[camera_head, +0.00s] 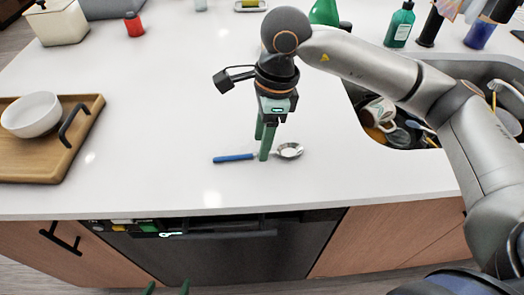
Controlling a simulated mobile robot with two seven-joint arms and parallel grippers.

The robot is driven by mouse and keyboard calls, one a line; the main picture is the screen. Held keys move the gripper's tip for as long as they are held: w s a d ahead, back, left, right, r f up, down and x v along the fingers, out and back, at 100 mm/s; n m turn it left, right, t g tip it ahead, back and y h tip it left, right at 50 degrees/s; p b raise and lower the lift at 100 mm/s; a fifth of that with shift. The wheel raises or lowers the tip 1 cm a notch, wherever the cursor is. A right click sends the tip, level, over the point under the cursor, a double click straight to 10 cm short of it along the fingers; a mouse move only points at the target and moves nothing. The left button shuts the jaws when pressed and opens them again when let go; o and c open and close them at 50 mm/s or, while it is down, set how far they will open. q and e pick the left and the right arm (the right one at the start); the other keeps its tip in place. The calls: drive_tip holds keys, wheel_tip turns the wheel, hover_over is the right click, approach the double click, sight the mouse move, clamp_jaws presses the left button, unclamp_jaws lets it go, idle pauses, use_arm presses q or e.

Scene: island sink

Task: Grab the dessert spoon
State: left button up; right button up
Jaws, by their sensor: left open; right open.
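The dessert spoon (235,158) lies on the white counter near its front edge. It has a blue handle pointing left and a shiny metal bowl (289,150) at the right. My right gripper (262,149), with green fingers, points down over the middle of the spoon and is open. One finger is in front of the spoon and hides a short part of it; the other is farther back. I cannot tell whether the fingers touch it. Only the two green fingertips of my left gripper (168,289) show at the bottom edge, apart and empty, in front of the dishwasher, away from the spoon.
A wooden tray (65,152) with a white bowl (32,114) stands at the left. A sink (400,130) with dishes is at the right, beneath my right arm. Bottles, including a green one (399,26), stand at the back. The counter around the spoon is clear. A dark dishwasher (230,250) is below.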

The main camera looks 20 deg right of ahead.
wheel_tip(320, 180, down, 2)
drive_tip(key=shift+a+f, duration=0.1)
drive_tip(key=shift+a, duration=0.05)
clamp_jaws()
idle(0.4)
